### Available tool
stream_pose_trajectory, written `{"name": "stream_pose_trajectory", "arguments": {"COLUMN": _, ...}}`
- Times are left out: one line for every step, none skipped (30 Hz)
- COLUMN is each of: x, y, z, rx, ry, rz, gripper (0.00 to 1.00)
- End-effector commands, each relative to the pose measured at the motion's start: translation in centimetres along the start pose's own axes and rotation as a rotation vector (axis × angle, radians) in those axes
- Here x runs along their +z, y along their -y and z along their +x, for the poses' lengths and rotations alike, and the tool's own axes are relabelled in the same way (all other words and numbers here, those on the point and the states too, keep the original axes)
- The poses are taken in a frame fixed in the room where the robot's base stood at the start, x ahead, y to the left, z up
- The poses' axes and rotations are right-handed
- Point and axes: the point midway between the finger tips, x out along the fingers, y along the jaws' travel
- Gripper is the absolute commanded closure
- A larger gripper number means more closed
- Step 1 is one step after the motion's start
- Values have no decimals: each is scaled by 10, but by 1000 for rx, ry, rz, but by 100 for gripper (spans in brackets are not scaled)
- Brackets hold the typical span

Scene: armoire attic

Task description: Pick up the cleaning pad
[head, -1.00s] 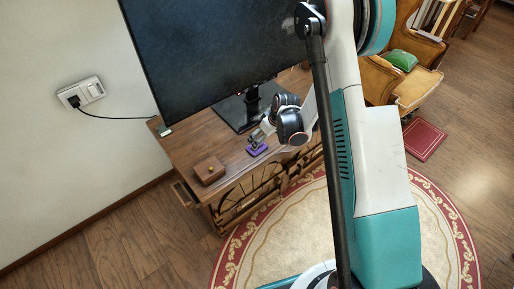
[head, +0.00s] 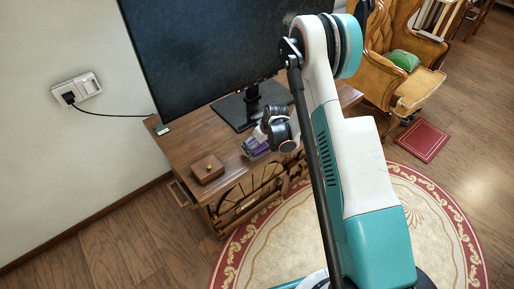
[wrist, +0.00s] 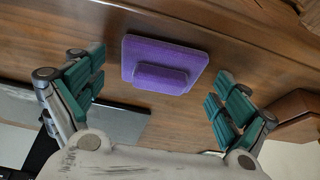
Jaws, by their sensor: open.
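The cleaning pad is a purple block with a raised grip (wrist: 165,62), lying flat on the wooden desk in the wrist view. In the head view the pad (head: 259,150) is a small purple patch, partly covered by my gripper. My gripper (wrist: 160,95) is open and empty in the wrist view, with teal fingers on the left and right of the pad. Both fingers are apart from it. In the head view my gripper (head: 254,143) is close to the pad, but the gap in height is hard to tell.
A small wooden box (head: 207,168) stands left of the pad on the desk (head: 190,148); it shows at the right edge of the wrist view (wrist: 293,112). A large black monitor (head: 205,45) on a dark stand (head: 232,112) stands behind. A round rug (head: 240,262) lies in front.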

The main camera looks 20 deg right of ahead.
Motion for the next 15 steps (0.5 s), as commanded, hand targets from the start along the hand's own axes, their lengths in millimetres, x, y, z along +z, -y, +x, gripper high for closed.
{"name": "stream_pose_trajectory", "arguments": {"x": 0, "y": 0, "z": -1, "rx": 0, "ry": 0, "rz": 0, "gripper": 6}}
{"name": "stream_pose_trajectory", "arguments": {"x": 0, "y": 0, "z": -1, "rx": 0, "ry": 0, "rz": 0, "gripper": 6}}
{"name": "stream_pose_trajectory", "arguments": {"x": 0, "y": 0, "z": -1, "rx": 0, "ry": 0, "rz": 0, "gripper": 6}}
{"name": "stream_pose_trajectory", "arguments": {"x": 0, "y": 0, "z": -1, "rx": 0, "ry": 0, "rz": 0, "gripper": 8}}
{"name": "stream_pose_trajectory", "arguments": {"x": 0, "y": 0, "z": -1, "rx": 0, "ry": 0, "rz": 0, "gripper": 15}}
{"name": "stream_pose_trajectory", "arguments": {"x": 0, "y": 0, "z": -2, "rx": 0, "ry": 0, "rz": 0, "gripper": 24}}
{"name": "stream_pose_trajectory", "arguments": {"x": 0, "y": 0, "z": -2, "rx": 0, "ry": 0, "rz": 0, "gripper": 31}}
{"name": "stream_pose_trajectory", "arguments": {"x": 0, "y": 0, "z": -2, "rx": 0, "ry": 0, "rz": 0, "gripper": 38}}
{"name": "stream_pose_trajectory", "arguments": {"x": 0, "y": 0, "z": -2, "rx": 0, "ry": 0, "rz": 0, "gripper": 47}}
{"name": "stream_pose_trajectory", "arguments": {"x": 0, "y": 0, "z": -2, "rx": 0, "ry": 0, "rz": 0, "gripper": 53}}
{"name": "stream_pose_trajectory", "arguments": {"x": 0, "y": 0, "z": -2, "rx": 0, "ry": 0, "rz": 0, "gripper": 53}}
{"name": "stream_pose_trajectory", "arguments": {"x": 0, "y": 0, "z": -2, "rx": 0, "ry": 0, "rz": 0, "gripper": 53}}
{"name": "stream_pose_trajectory", "arguments": {"x": 0, "y": 0, "z": -2, "rx": 0, "ry": 0, "rz": 0, "gripper": 53}}
{"name": "stream_pose_trajectory", "arguments": {"x": 0, "y": 0, "z": -2, "rx": 0, "ry": 0, "rz": 0, "gripper": 53}}
{"name": "stream_pose_trajectory", "arguments": {"x": 0, "y": 0, "z": -2, "rx": 0, "ry": 0, "rz": 0, "gripper": 53}}
